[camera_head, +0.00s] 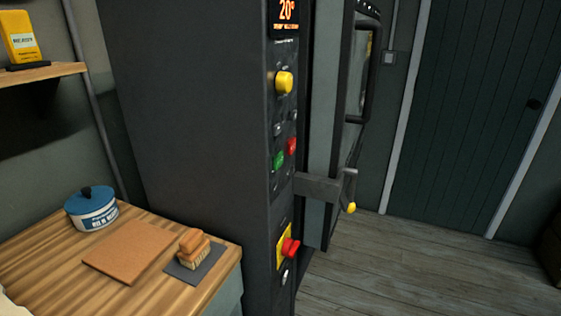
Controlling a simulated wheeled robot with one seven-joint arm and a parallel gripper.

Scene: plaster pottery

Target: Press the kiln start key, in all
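The kiln's dark control column (200,110) stands at centre, its panel on the narrow right face, seen at a steep angle. A green key (278,160) sits on the panel, left of a red key (292,146). The green one looks like the start key, but its lettering is too small to read. Above them are a yellow knob (284,83) and a lit display (287,12) reading 20°. Lower down is a red rotary switch (289,248) on a yellow plate. My gripper is not in view.
A dark latch arm (318,187) with a yellow-tipped handle juts out right of the panel. A wooden worktop (150,297) at lower left holds a blue-white pot (92,210), a brown board (128,252) and a brush (195,250). Floor (420,270) at right is clear.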

